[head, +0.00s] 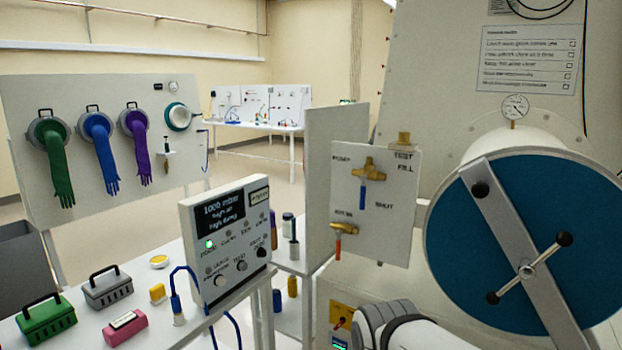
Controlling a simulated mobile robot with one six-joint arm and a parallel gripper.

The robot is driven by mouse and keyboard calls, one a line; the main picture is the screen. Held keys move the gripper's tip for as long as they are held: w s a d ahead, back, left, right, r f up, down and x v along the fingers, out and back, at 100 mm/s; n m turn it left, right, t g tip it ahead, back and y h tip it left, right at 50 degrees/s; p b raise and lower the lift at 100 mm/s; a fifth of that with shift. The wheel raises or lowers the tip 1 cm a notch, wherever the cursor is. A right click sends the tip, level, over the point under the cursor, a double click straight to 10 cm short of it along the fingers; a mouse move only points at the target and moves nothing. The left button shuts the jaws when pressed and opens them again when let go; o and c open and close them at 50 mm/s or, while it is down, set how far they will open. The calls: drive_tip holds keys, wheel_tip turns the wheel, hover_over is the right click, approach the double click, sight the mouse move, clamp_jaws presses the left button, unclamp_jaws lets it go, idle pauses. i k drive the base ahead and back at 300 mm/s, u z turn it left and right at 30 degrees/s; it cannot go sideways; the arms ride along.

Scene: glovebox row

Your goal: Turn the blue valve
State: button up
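The blue valve (362,193) is on a white upright panel (400,215) right of the picture's middle. It has a brass body, and its blue lever hangs straight down. A second brass valve with an orange-red lever (338,246) sits below it on the same panel, its lever also pointing down. The panel has printed labels; I can read TEST, FILL and SHUT. A white and grey part at the bottom edge, below the panel, looks like my arm. My gripper's fingers are not in view.
A large blue round door (460,240) with a crossbar and spoked handle stands close right of the panel. A grey control box (228,240) stands on a white bench at left, with small cases and a blue hose. A glove board (100,130) is behind.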

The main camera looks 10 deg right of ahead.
sight(363, 178)
drive_tip(key=u, duration=0.05)
drive_tip(key=i, duration=0.55)
drive_tip(key=z, duration=2.15)
drive_tip(key=k, duration=1.05)
drive_tip(key=u, duration=0.7)
drive_tip(key=i, duration=1)
drive_tip(key=u, duration=0.05)
